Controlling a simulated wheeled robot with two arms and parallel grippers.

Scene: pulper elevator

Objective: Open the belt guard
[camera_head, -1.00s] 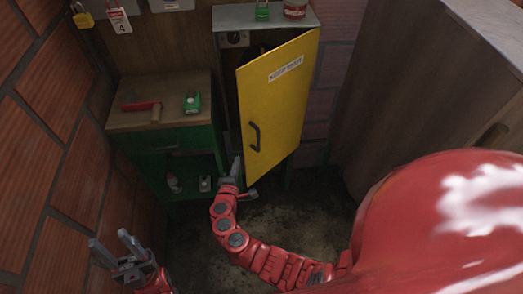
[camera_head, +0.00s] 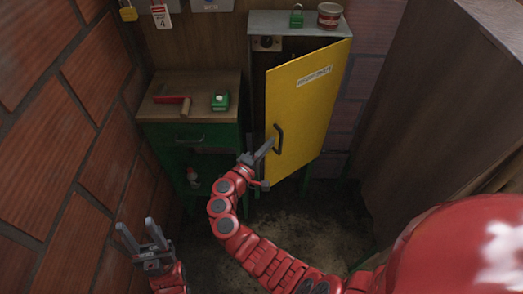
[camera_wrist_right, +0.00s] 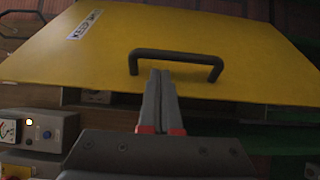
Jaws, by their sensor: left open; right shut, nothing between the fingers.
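The belt guard is a yellow door (camera_head: 307,105) on a grey cabinet. It stands partly open, its left edge swung out from the dark interior. A black bar handle (camera_head: 279,138) is near its left edge, and it also shows in the right wrist view (camera_wrist_right: 176,54). My right gripper (camera_head: 268,148) is shut and empty, its tips right at the handle. My left gripper (camera_head: 138,235) is open and empty at the lower left, away from the door.
A green padlock (camera_head: 296,17) and red tin (camera_head: 330,15) sit on the grey cabinet. Brick wall is at left, wooden panel (camera_head: 425,110) at right.

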